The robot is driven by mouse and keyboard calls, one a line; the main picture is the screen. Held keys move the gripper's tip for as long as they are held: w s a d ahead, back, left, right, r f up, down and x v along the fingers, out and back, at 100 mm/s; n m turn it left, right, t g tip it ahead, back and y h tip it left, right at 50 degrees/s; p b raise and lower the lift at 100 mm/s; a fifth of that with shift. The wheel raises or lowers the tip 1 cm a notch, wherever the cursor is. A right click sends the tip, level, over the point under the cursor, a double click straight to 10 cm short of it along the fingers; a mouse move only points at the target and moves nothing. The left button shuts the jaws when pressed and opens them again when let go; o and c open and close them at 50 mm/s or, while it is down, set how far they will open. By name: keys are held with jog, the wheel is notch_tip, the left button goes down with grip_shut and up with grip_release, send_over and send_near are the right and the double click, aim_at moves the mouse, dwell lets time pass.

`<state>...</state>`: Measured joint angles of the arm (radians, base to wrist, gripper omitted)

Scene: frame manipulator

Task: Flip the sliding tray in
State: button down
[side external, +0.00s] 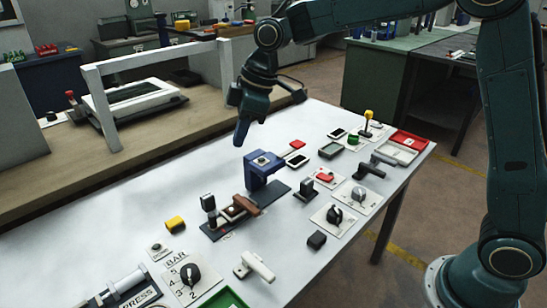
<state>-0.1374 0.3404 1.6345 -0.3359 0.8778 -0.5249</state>
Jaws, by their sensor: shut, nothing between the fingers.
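My gripper (242,134) points down above the back part of the white table, its fingers together and empty. It hangs in the air behind and slightly left of a blue block-shaped fixture (258,172), apart from it. A dark flat plate (272,195) runs from the foot of the blue fixture toward the front left. A brown piece (246,205) and a small upright black-topped post (208,203) stand near its front end. I cannot tell for certain which of these parts is the sliding tray. The arm does not cover them.
The white table (120,210) is bare at the back left. A white-framed machine (132,95) stands on the bench behind.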

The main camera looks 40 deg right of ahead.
jog(key=w+a+f+n+g, duration=0.1)
jog(key=w+a+f+n, duration=0.1)
jog(key=w+a+f, duration=0.2)
jog(key=w+a+f+n+y, duration=0.1)
jog(key=w+a+f+n, duration=0.1)
jog(key=f, duration=0.8)
jog(key=shift+w+a+n+g, duration=0.4)
jog(key=shift+w+a, duration=0.5)
jog(key=shift+w, duration=0.45)
jog(key=shift+f, duration=0.1)
jog(key=shift+f, duration=0.15)
jog(key=x, duration=1)
jog(key=shift+s+d, duration=0.2)
jog(key=shift+d, duration=0.9)
jog(key=shift+s+d, duration=0.2)
jog(key=shift+d, duration=0.75)
jog(key=d, duration=1.2)
jog(key=shift+d, duration=0.4)
